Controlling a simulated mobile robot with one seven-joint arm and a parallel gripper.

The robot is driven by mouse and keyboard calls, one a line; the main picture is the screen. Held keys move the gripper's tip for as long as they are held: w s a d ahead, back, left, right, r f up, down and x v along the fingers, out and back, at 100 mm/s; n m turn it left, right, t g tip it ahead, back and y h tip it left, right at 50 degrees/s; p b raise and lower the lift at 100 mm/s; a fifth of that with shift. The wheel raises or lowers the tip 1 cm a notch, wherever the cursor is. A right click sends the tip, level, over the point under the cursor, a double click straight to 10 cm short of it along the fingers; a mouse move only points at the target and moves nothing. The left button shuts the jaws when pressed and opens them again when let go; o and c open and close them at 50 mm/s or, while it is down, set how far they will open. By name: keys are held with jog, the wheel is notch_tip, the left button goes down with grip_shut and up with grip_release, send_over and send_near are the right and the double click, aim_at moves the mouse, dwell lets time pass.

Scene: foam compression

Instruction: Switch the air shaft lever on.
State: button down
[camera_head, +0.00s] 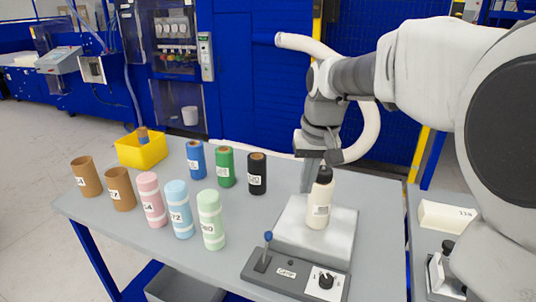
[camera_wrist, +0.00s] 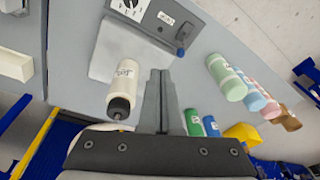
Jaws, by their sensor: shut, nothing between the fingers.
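The lever (camera_head: 266,250) has a blue knob and a short stem. It stands upright at the left end of a grey control panel (camera_head: 290,284) at the front of the table. In the wrist view the lever's blue knob (camera_wrist: 180,52) shows beyond my fingertips, at the panel's end. My gripper (camera_head: 306,190) points down, shut and empty, above the back of the light grey plate behind the panel. Its closed fingers also show in the wrist view (camera_wrist: 160,74). A cream bottle (camera_head: 320,200) with a dark top stands on the plate, right beside the fingers.
The panel also carries a black dial (camera_head: 326,280). Several coloured and brown rolls stand left of the plate, including a green one (camera_head: 212,222) and a black one (camera_head: 257,174). A yellow bin (camera_head: 140,152) sits at the back left. The tabletop left of the panel is clear.

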aim_at(266, 247)
jog(key=w+a+f+g+y+p, duration=0.1)
jog(key=w+a+f+g, duration=0.2)
jog(key=w+f, duration=0.9)
jog(key=w+a, duration=0.1)
jog(key=a, duration=0.2)
jog(key=shift+w+f, duration=0.25)
jog(key=shift+f, duration=0.05)
jog(key=shift+a+f, duration=0.1)
jog(key=f, duration=0.3)
jog(key=a+f, duration=0.1)
jog(key=f, duration=0.2)
jog(key=s+a+f, duration=0.1)
jog(key=f, duration=0.2)
jog(key=shift+s+f+p, duration=0.1)
jog(key=shift+f+p, duration=0.15)
jog(key=shift+p, duration=0.15)
jog(key=shift+s+d+r, duration=0.1)
jog(key=shift+s+r, duration=0.15)
jog(key=shift+s, duration=0.2)
jog(key=shift+s+d+r, duration=0.1)
jog(key=shift+s+r, duration=0.15)
jog(key=shift+s, duration=0.2)
jog(key=shift+s+r, duration=0.25)
jog(key=shift+s, duration=0.5)
jog(key=shift+s+a, duration=0.1)
